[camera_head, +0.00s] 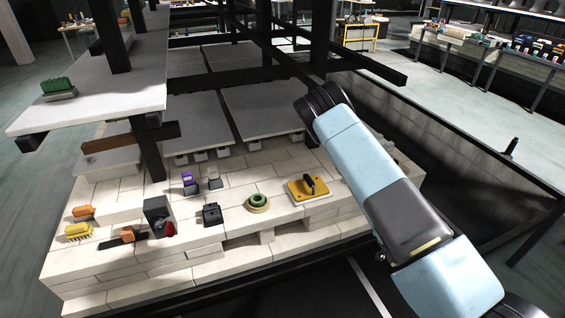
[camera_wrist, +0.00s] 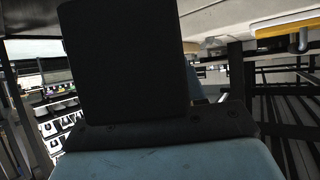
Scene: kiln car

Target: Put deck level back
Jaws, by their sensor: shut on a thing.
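My gripper (camera_wrist: 125,60) shows in the wrist view as a dark block beyond a black flange and a pale blue link. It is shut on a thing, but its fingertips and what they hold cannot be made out. In the head view my arm reaches up from the lower right over the kiln car, and the gripper is hidden behind it. I cannot pick out a deck level for certain in either view. The car's pale brick deck (camera_head: 235,190) carries several tools.
A yellow float (camera_head: 308,189), a green ring (camera_head: 258,202), a dark grey block (camera_head: 158,215) and a yellow brush (camera_head: 78,231) stand on the deck. A raised slab (camera_head: 100,97) bears a green brush (camera_head: 58,87). Black posts and beams (camera_head: 320,40) rise behind my arm.

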